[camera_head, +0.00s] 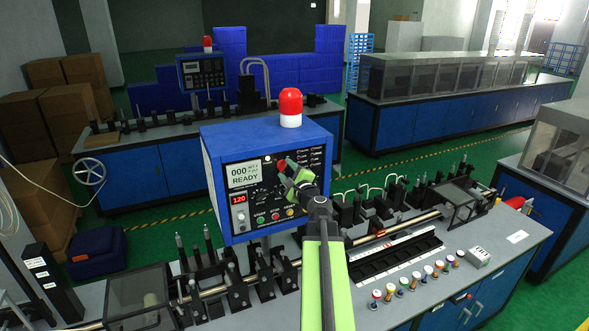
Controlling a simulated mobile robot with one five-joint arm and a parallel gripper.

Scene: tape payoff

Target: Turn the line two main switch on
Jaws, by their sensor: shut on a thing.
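A blue control box (220,152) stands on the near machine bench, its black panel facing me. The panel has a lit screen (243,174) reading 000 and READY, and a red 120 readout (238,199). My gripper (290,172) reaches up from the bottom of the view to the upper middle of this panel. Its green fingers are shut on the red main switch (282,165). The fingers and arm hide part of the switch and panel, and the switch's exact angle is hard to read.
A red beacon (290,107) tops the box. Small coloured buttons (275,215) sit low on the panel, close to my gripper. Several colour-topped spools (413,279) line the bench's front. Another control box (202,73) stands on the bench behind.

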